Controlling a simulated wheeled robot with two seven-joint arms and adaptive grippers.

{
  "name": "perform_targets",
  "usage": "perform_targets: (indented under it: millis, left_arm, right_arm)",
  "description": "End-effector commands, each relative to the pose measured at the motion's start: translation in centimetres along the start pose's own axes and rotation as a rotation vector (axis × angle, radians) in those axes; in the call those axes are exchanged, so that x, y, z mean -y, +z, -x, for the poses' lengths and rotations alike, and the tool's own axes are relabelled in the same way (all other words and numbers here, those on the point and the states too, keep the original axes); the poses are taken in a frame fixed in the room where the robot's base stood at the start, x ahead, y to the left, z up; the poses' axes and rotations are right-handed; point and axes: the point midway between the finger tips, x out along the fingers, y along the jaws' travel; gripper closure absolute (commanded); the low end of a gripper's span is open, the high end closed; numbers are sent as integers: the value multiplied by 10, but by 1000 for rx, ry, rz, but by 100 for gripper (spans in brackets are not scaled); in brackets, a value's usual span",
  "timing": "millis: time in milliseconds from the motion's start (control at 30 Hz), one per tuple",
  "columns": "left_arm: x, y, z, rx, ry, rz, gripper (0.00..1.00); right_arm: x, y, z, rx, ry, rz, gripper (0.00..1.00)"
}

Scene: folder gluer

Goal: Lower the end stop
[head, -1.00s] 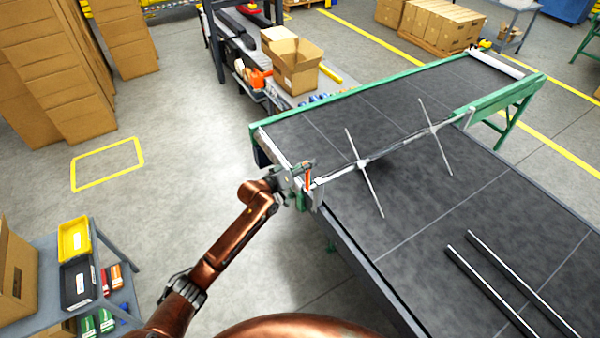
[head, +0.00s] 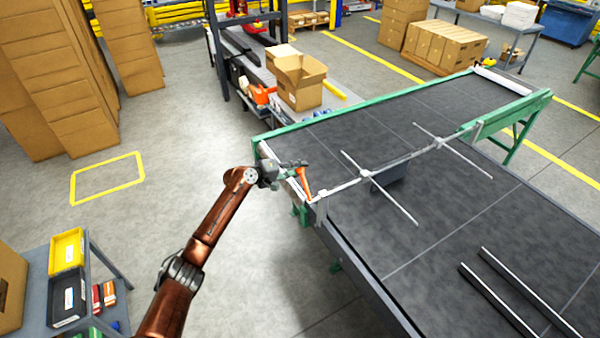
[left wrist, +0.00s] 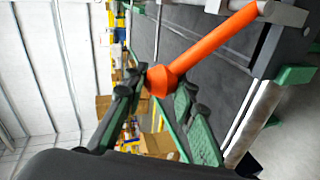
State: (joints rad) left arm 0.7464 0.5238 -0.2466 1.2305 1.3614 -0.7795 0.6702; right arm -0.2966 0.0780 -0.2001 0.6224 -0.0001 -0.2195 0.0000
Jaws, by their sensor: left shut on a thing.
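The end stop is a pale bar (head: 340,187) lying across the dark conveyor belt, with crossing rods (head: 395,203) and a dark plate (head: 390,183) beneath it. An orange lever (head: 305,186) stands at the bar's near left end, tilted to the left; in the left wrist view it (left wrist: 215,45) runs from the bar down to a thicker knob. My left gripper (head: 292,166) is shut on the lever's knob end, with its green-padded fingers (left wrist: 164,88) on either side. My right gripper is not in view.
The conveyor has a green side rail (head: 360,103) and loose metal bars (head: 515,290) on its right part. An open carton (head: 300,85) stands on a bench behind. A cart with yellow and black bins (head: 66,250) is at lower left. The floor between is clear.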

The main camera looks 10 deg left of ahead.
Motion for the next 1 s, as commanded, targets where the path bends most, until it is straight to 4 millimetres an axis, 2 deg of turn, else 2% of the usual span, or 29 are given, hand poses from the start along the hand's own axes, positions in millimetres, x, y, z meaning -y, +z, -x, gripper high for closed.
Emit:
perform_targets:
  millis: [33, 467, 500, 767, 1000]
  left_arm:
    - [7, 3, -1, 9, -9, 12, 100]
    - [8, 3, -2, 14, -11, 21, 100]
    - [8, 3, -2, 14, -11, 21, 75]
    - [6, 1, -1, 11, -7, 18, 57]
    - [4, 0, -1, 8, -4, 16, 57]
  right_arm:
    - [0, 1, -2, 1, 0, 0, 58]
    - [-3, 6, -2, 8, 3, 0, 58]
    - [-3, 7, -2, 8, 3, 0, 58]
    - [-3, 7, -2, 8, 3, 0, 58]
    - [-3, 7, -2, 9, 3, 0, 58]
